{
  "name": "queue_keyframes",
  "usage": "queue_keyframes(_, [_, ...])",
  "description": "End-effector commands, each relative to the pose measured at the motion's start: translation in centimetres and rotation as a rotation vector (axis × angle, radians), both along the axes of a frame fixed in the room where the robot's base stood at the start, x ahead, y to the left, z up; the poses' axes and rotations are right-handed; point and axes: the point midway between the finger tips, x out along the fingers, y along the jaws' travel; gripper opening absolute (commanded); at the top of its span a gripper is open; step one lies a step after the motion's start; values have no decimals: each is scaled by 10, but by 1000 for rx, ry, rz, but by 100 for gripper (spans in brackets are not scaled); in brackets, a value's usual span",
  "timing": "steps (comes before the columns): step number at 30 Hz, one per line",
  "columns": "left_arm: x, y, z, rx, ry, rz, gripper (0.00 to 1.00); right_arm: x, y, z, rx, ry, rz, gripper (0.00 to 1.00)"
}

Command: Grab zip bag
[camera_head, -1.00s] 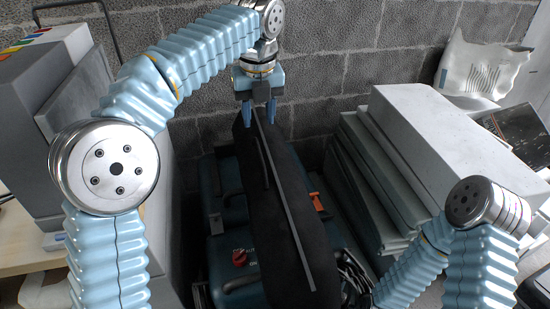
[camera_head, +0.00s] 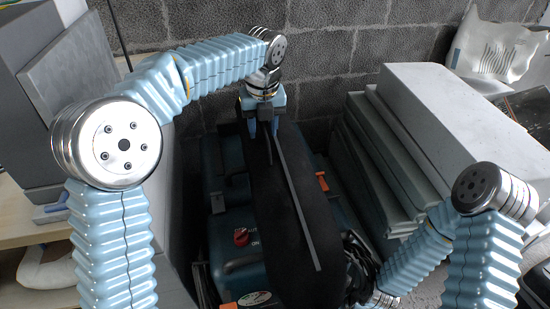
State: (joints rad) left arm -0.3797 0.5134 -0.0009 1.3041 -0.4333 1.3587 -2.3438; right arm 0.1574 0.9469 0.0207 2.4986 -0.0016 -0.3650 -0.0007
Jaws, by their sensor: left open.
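The zip bag (camera_head: 290,215) appears to be the long black bag with a grey strip along its top, in the middle of the head view. It lies lengthwise on blue cases. My left gripper (camera_head: 265,132) is open, pointing down at the bag's far end, with its fingers close to the strip. I cannot tell whether they touch the bag. My right arm comes in from the lower right, and its wrist reaches the bottom edge; its gripper does not show.
Blue cases (camera_head: 222,225) with a red knob lie under the bag. Grey boards and a pale block (camera_head: 450,110) stand to the right, with a silvery printed bag (camera_head: 497,55) behind. Grey boxes (camera_head: 70,85) stand at left. A block wall (camera_head: 330,40) closes off the back.

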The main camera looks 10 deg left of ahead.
Motion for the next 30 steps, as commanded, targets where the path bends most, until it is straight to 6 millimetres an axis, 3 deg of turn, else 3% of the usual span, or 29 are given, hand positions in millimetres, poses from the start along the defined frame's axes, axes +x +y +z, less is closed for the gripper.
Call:
queue_keyframes(7, [0, 0, -3, -1, 0, 0, 42, 0, 0, 0, 0, -1, 0, 43])
queue_keyframes(16, [0, 0, -3, 0, 0, 0, 0, 0, 0, 0, 0, -1, 0, 43])
queue_keyframes(30, [0, 0, -3, 0, 0, 1, 0, 0, 0, 0, 0, -1, 0, 43])
